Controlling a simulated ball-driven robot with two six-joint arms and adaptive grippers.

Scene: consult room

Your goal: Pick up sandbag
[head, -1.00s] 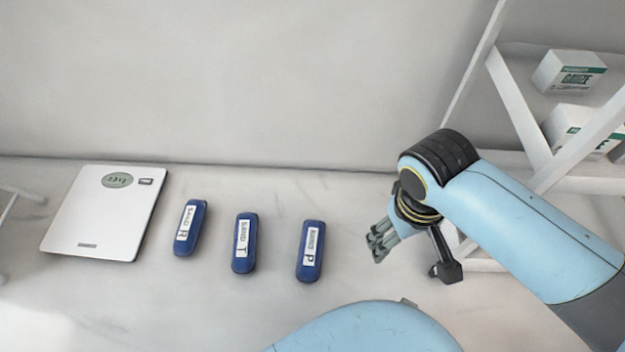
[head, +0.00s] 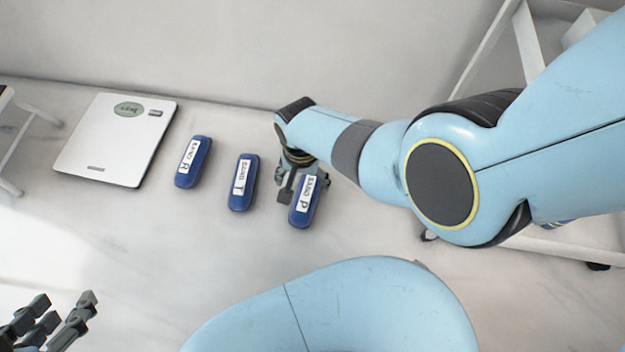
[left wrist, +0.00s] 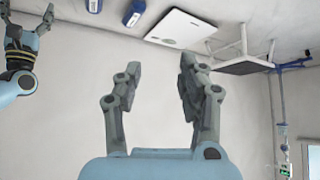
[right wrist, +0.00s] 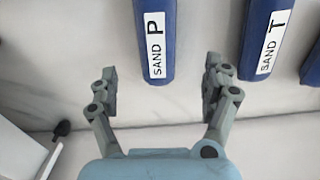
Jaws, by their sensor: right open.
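Three blue sandbags lie in a row on the floor in the head view. They are labelled SAND R (head: 193,162), SAND T (head: 243,182) and SAND P (head: 305,201). My right gripper (head: 302,180) is over the far end of SAND P and partly hides it. In the right wrist view SAND P (right wrist: 155,45) lies ahead, between the lines of the open, empty fingers (right wrist: 160,85). SAND T (right wrist: 265,40) is just to its right there. My left gripper (head: 45,322) is at the lower left, open and empty; its fingers spread apart in the left wrist view (left wrist: 160,75).
A white scale (head: 118,140) lies left of the sandbags. A white shelf frame (head: 490,45) stands at the right. A wall runs behind the row. The floor in front of the sandbags is clear.

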